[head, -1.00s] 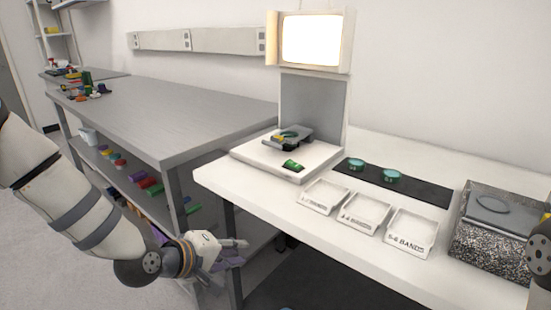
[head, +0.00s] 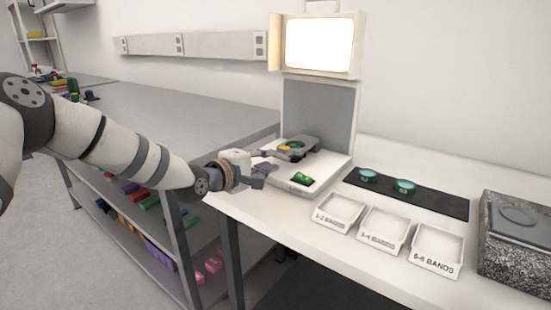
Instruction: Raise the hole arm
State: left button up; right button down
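The interferometer has a white base (head: 333,172), a grey upright panel (head: 318,113) and a lit screen (head: 319,45). A dark grey arm with a round opening, apparently the hole arm (head: 310,143), lies low over the base. Green and yellow show at its opening. My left gripper (head: 271,160) is at the left edge of the base, just left of the hole arm. Its fingers look parted with nothing between them. I cannot tell whether a fingertip touches the arm. My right gripper is not in view.
A green part (head: 302,178) sits on the base front. Two teal discs (head: 367,175) (head: 404,187) lie on a black mat (head: 440,199). Three labelled trays (head: 338,213) (head: 383,230) (head: 436,250) stand in front. A speckled block (head: 515,245) is at right. A grey bench (head: 180,115) stands left.

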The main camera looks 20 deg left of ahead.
aim_at(278, 157)
pick_arm(q)
jog(key=x, duration=0.3)
jog(key=shift+f, duration=0.25)
jog(key=shift+w+d+r, duration=0.1)
jog(key=shift+w+r, duration=0.1)
jog(key=shift+w, duration=0.05)
grip_shut()
